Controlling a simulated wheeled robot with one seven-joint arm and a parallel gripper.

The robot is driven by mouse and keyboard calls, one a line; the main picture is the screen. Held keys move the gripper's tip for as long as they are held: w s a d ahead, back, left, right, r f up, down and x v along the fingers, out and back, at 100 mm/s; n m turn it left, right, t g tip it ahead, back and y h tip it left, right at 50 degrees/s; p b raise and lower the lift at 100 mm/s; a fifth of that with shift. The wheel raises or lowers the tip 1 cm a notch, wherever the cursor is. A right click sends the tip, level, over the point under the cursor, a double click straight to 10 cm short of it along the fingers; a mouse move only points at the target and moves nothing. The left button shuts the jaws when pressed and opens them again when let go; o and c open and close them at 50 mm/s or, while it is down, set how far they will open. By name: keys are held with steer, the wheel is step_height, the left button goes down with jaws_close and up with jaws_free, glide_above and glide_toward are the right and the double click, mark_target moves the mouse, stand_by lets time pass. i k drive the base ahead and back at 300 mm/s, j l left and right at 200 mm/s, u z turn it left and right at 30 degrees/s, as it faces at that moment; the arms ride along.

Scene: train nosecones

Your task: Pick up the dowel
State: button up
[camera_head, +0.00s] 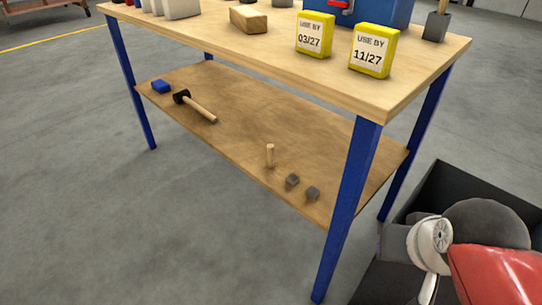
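The dowel (270,155) is a short light-wood peg. It stands upright on the wooden lower shelf (236,125) of the workbench, near its front right part. Nothing touches it and it is in plain sight. My gripper's fingers do not show in this view.
Two grey blocks (292,181) (313,193) lie right of the dowel. A black-headed hammer (200,107) and a blue block (160,86) lie farther left. Blue legs (346,205) and the bench top (190,34) frame the shelf. A dark bin (455,180) stands at right.

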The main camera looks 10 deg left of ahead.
mark_target(270, 147)
steer(key=i+j, duration=0.1)
steer(key=j, duration=0.25)
steer(key=i+j, duration=0.1)
steer(key=j, duration=0.2)
steer(key=i+j, duration=0.1)
steer(key=j, duration=0.25)
steer(key=i+j, duration=0.1)
steer(key=j, duration=0.25)
steer(key=u, duration=0.05)
